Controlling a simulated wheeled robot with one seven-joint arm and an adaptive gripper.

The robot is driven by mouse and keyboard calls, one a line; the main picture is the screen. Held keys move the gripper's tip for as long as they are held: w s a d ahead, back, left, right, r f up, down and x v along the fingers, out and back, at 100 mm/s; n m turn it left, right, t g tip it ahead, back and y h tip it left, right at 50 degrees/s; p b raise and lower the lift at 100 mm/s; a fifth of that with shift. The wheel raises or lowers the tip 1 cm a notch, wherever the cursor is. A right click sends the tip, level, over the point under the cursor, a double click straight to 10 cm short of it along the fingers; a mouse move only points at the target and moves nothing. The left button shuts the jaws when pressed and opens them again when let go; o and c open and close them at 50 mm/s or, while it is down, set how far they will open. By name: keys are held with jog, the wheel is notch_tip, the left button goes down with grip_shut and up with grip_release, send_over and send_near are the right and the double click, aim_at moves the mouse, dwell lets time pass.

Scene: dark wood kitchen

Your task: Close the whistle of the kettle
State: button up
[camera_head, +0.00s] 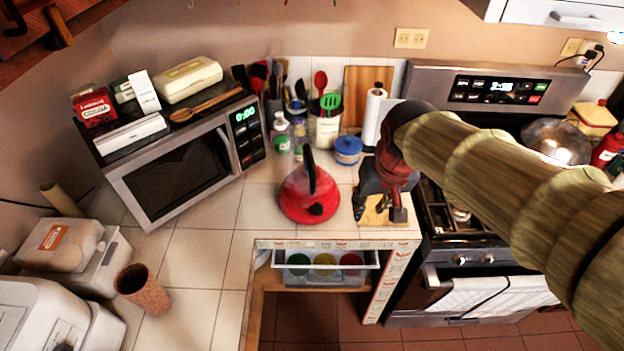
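The red kettle (296,203) stands upright on the tiled counter near its front edge, with a black handle (309,168) arched over it. A small dark part, seemingly the spout with its whistle (317,209), faces the camera. It is too small to tell whether the whistle is open or shut. My gripper (379,207) is to the right of the kettle, apart from it, pointing down near the counter's right corner. Its dark fingers look spread, with nothing seen held between them. My arm comes in from the right.
A microwave (180,170) stands left of the kettle. A blue jar (348,149), bottles and a utensil holder (327,130) stand behind. A wooden piece (376,216) lies beneath my gripper. The stove (460,215) is to the right. An open drawer (325,270) is below the counter.

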jog(key=w+a+g+p, duration=0.2)
jog(key=w+a+p, duration=0.4)
jog(key=w, duration=0.3)
jog(key=g+p, duration=0.1)
jog(key=p, duration=0.4)
send_near(318, 209)
jog(key=shift+w+a+f+n, duration=0.1)
jog(key=shift+w+n, duration=0.1)
jog(key=shift+w, duration=0.4)
jog(key=shift+w+a+f+n, duration=0.1)
jog(key=shift+w+n, duration=0.1)
jog(key=shift+w, duration=0.45)
jog(key=shift+w+a+f, duration=0.1)
jog(key=shift+f, duration=4.15)
jog(key=shift+c, duration=0.2)
grip_shut()
